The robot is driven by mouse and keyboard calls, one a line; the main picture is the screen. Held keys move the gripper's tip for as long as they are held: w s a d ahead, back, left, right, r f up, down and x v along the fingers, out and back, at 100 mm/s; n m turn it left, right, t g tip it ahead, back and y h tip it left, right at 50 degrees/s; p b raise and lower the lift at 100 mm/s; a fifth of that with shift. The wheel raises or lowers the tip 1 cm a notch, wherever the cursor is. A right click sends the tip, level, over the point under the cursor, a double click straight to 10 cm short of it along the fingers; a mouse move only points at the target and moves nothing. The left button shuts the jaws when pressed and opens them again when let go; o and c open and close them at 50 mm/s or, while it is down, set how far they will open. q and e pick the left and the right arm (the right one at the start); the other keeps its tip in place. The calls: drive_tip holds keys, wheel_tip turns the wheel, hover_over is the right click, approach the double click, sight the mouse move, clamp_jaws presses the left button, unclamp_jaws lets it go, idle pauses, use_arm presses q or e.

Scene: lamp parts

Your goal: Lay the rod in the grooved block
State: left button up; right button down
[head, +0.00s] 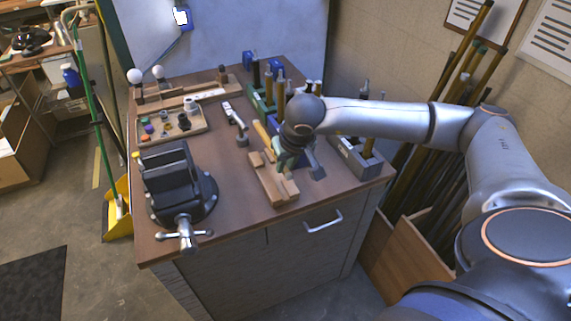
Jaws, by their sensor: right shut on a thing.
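The grooved block (266,187) is a light wooden block lying near the front edge of the workbench, right of the vise. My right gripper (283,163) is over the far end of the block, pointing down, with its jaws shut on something. A yellowish rod-like piece (263,136) shows just behind and left of the jaws, slanting towards them; it appears to be the rod. My wrist and fingers hide where it meets the jaws, and I cannot tell whether it touches the block. My left gripper is not in view.
A black vise (176,184) stands on the workbench (222,208) at the left front. A wooden tray (192,131) of small parts lies behind it. A grey holder (357,160) stands at the right. Bare bench lies between vise and block.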

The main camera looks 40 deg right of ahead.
wheel_tip(320, 180, down, 8)
drive_tip(key=b, duration=0.6)
drive_tip(key=shift+f, duration=0.25)
drive_tip(key=shift+f+b, duration=0.15)
drive_tip(key=shift+b, duration=0.2)
drive_tip(key=shift+s, duration=0.1)
drive_tip(key=shift+s+a+f, duration=0.1)
drive_tip(key=shift+s+f, duration=0.05)
